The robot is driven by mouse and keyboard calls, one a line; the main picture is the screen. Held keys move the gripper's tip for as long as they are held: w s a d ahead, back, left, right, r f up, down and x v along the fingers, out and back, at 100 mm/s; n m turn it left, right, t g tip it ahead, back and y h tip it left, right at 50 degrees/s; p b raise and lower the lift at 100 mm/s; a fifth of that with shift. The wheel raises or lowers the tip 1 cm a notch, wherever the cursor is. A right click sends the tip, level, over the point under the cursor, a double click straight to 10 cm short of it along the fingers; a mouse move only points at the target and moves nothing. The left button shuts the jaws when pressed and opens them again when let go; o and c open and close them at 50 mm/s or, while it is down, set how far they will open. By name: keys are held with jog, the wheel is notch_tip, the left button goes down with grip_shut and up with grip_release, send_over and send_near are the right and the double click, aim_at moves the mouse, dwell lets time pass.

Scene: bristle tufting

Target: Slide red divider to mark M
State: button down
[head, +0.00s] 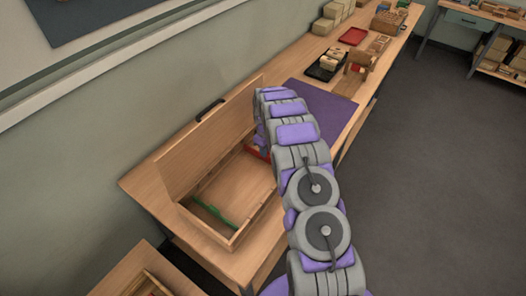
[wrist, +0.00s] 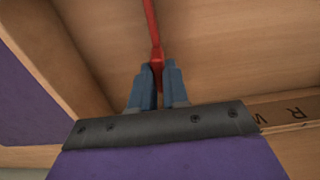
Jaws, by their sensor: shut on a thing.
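The red divider (wrist: 151,22) runs away from me across the wooden box floor in the wrist view. The blue fingers of my gripper (wrist: 157,76) are shut on its near end. In the head view a bit of the red divider (head: 257,153) shows at the far end of the open wooden box (head: 236,240), and my arm hides most of the gripper. A dark strip with letters (wrist: 290,111) lies on the near rim, right of the fingers.
A green divider (head: 212,211) lies across the box's near end. The box lid (head: 205,145) stands raised along the wall side. A purple mat (head: 335,110) lies beyond the box, with a black tray (head: 322,72) and a red tray (head: 353,36) farther back.

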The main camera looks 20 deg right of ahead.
jog(key=shift+w+r, duration=0.1)
jog(key=shift+w, duration=0.05)
jog(key=c, duration=1.1)
grip_release()
jog(key=shift+d, duration=0.3)
jog(key=shift+r+p, duration=1)
jog(key=shift+r, duration=7.5)
jog(key=shift+r, duration=0.1)
